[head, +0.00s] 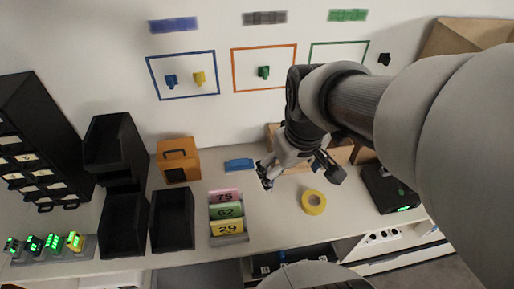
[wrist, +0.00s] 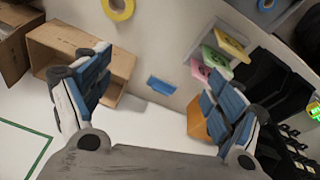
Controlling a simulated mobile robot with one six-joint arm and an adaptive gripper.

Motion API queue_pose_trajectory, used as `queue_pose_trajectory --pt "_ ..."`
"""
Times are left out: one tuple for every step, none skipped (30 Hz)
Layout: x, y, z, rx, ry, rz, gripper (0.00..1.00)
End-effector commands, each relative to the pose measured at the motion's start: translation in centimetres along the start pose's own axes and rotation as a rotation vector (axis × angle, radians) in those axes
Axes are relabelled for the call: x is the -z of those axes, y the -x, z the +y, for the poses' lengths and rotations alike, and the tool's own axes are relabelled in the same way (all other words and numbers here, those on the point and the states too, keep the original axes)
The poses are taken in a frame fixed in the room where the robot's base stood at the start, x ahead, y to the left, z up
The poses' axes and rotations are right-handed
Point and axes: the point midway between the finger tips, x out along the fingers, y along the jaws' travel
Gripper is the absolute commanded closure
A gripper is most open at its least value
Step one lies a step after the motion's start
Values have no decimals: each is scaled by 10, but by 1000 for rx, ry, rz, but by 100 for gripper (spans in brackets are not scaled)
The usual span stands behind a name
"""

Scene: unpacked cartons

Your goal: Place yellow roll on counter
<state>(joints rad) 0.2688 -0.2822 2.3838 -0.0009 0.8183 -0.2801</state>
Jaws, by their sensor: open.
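The yellow roll (head: 304,203) lies flat on the white counter (head: 276,220), towards its front edge. It also shows at the top of the wrist view (wrist: 129,9), partly cut off. My gripper (head: 299,172) is open and empty over the counter, behind and a little left of the roll in the head view. It is apart from the roll. In the wrist view its two blue-padded fingers (wrist: 165,92) are spread wide with nothing between them.
A blue block (head: 239,164) lies left of my gripper, beside an orange box (head: 178,160). A rack of coloured cards (head: 229,239), black bins (head: 172,222) and a black case (head: 389,190) stand around. An open cardboard box (wrist: 66,42) is behind my gripper.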

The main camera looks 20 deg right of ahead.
Motion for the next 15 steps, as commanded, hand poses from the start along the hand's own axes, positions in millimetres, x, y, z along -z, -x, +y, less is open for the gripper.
queue_pose_trajectory --pt "-7 17 -17 1 8 43 15" --pt "-12 24 -26 4 5 63 15" --pt "-20 33 -36 10 2 86 15" --pt "-24 39 -42 14 -1 104 15" --pt "-30 44 -48 19 -4 119 15" --pt "-36 49 -55 26 -7 138 15" --pt "-41 52 -60 31 -11 150 15" --pt "-45 55 -63 36 -13 161 15" --pt "-50 58 -67 42 -16 172 15" --pt "-52 59 -69 46 -18 178 15" --pt "-55 61 -71 49 -20 184 15" --pt "-57 62 -73 52 -21 190 15" --pt "-58 63 -74 54 -23 193 15" --pt "-59 63 -74 55 -25 194 15" --pt "-60 63 -75 56 -26 195 15"
